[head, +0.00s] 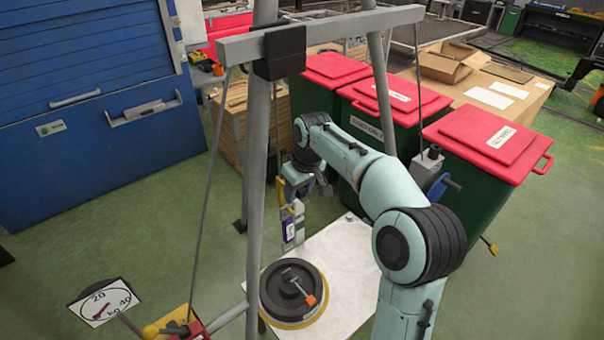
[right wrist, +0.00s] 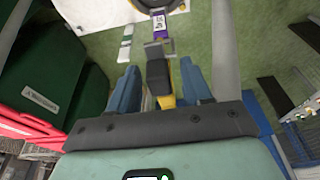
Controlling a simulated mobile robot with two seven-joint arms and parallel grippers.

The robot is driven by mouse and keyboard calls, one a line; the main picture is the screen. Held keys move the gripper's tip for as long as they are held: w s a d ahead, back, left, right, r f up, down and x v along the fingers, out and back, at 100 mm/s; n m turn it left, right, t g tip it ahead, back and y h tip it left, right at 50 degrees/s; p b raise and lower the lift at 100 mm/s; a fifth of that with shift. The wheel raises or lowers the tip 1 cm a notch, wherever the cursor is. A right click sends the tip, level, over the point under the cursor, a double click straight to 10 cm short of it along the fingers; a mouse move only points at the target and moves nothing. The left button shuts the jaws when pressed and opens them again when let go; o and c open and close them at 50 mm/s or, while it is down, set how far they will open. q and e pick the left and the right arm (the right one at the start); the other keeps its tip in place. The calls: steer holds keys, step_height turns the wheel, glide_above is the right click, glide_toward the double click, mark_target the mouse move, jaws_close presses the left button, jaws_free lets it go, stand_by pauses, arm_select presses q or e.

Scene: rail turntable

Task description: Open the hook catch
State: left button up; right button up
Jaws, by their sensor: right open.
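My right gripper (head: 303,187) reaches down beside the grey post, above an upright piece with a purple label (head: 290,231) and yellow parts near its top. In the right wrist view its blue fingers (right wrist: 159,78) are spread apart. A black-and-yellow piece (right wrist: 158,76) shows between them, with a grey metal bracket (right wrist: 159,49) and the purple label (right wrist: 160,22) beyond it. This looks like the hook catch; I cannot tell whether a finger touches it. The black turntable (head: 280,278) with an orange-tipped handle (head: 310,299) sits on a white board. My left gripper is out of view.
A grey frame with a top beam (head: 340,29) and legs stands around the work spot. Green bins with red lids (head: 490,142) stand at the right. A dial scale (head: 101,302) is at the lower left. Open green floor (head: 125,225) lies at the left.

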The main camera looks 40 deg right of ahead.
mark_target(306, 201)
steer(key=v, duration=1.2)
